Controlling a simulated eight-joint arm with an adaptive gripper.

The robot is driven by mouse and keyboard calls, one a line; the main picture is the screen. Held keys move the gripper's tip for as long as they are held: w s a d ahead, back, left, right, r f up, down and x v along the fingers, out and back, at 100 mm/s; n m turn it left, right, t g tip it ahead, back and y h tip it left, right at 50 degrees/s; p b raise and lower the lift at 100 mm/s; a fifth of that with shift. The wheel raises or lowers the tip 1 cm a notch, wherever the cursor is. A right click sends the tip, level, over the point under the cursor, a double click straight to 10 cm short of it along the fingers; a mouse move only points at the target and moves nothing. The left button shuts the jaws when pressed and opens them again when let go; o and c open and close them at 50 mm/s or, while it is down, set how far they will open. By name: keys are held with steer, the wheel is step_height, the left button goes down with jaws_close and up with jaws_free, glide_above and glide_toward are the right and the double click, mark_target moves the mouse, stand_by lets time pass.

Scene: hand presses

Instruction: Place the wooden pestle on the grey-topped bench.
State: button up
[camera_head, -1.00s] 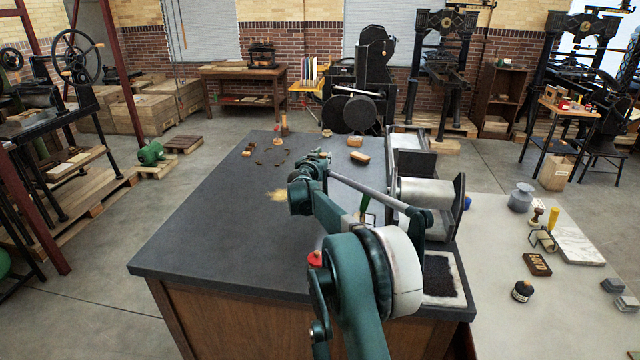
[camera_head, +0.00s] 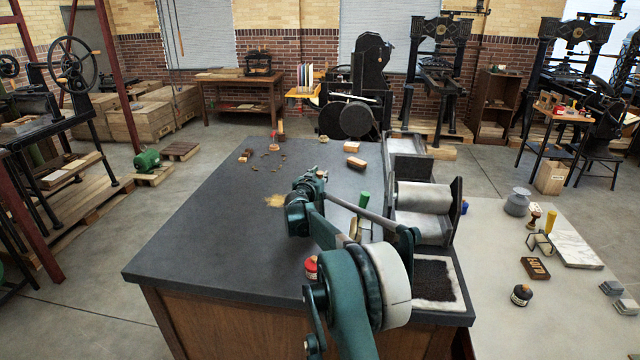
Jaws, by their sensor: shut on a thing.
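The large bench (camera_head: 210,235) has a dark grey top and wooden sides and fills the middle of the head view. A second surface with a paler grey top (camera_head: 590,335) adjoins it at the right. My gripper (camera_head: 312,182) is over the dark bench, with my wrist and arm in front of it. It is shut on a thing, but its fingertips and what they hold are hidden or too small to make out. I cannot pick out the wooden pestle for certain. A small wooden-looking upright piece (camera_head: 281,131) is at the dark bench's far edge.
A tan patch (camera_head: 275,200) lies left of my wrist. A green-handled tool (camera_head: 364,200), a red-capped jar (camera_head: 311,268) and a roller press (camera_head: 424,195) are near my arm. A wooden block (camera_head: 354,147) lies farther back. The dark bench's left half is largely clear.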

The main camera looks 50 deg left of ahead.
steer(key=shift+f, duration=1.7)
steer(key=shift+f+b, duration=0.1)
steer(key=shift+b, duration=0.2)
steer(key=o, duration=1)
steer(key=shift+c, duration=0.2)
steer(key=shift+p+v, duration=0.8)
steer(key=shift+v, duration=5.25)
steer(key=shift+o, duration=0.5)
